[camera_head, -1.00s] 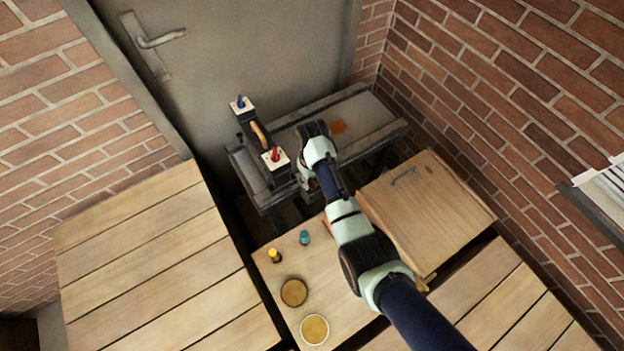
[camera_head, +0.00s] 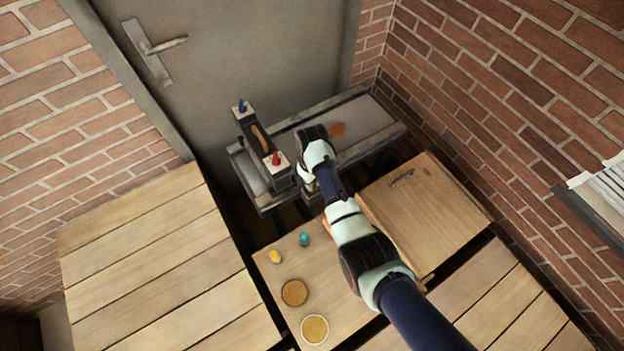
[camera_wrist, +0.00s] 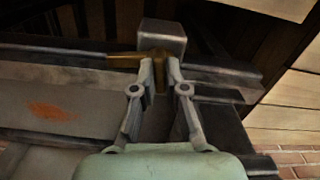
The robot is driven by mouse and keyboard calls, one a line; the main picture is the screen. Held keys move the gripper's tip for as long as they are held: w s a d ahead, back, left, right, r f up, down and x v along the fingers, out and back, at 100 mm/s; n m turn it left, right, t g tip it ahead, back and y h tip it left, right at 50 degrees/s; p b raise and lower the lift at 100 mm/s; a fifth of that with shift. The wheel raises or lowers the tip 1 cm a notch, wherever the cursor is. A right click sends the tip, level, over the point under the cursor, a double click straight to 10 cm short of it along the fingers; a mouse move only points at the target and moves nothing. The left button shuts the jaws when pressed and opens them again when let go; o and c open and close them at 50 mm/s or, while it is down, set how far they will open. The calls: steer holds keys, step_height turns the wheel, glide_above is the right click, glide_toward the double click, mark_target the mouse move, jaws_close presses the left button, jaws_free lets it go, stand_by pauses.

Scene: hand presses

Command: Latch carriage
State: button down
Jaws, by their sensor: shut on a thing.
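The hand press (camera_head: 375,112) is a dark railed bed with an orange stain, standing in front of the grey door. A dark block (camera_head: 249,124) with a wooden grip and white plates carrying a blue and a red knob sits at its left end; I cannot tell whether this is the carriage. My gripper (camera_head: 310,186) is at the press's near edge, mostly hidden by my wrist. In the wrist view, my gripper (camera_wrist: 160,68) is shut on a brass handle (camera_wrist: 158,82) beside a grey metal block (camera_wrist: 162,36). The handle's lower end is between the fingers.
A wooden table (camera_head: 270,292) in front holds a yellow piece (camera_head: 275,257), a teal piece (camera_head: 304,239) and two round discs (camera_head: 294,293). A wooden box (camera_head: 440,215) with a handle stands right of my arm. Slatted tops (camera_head: 150,255) lie left and right.

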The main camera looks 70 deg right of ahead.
steer(key=n+p, duration=0.2)
steer(key=n, duration=0.1)
steer(key=shift+r+n, duration=0.15)
steer(key=shift+n, duration=0.15)
steer(key=n+p, duration=0.2)
steer(key=n, duration=0.2)
steer(key=n+p, duration=0.1)
steer(key=n, duration=0.3)
steer(key=shift+n, duration=2)
steer(key=c, duration=1.2)
jaws_free()
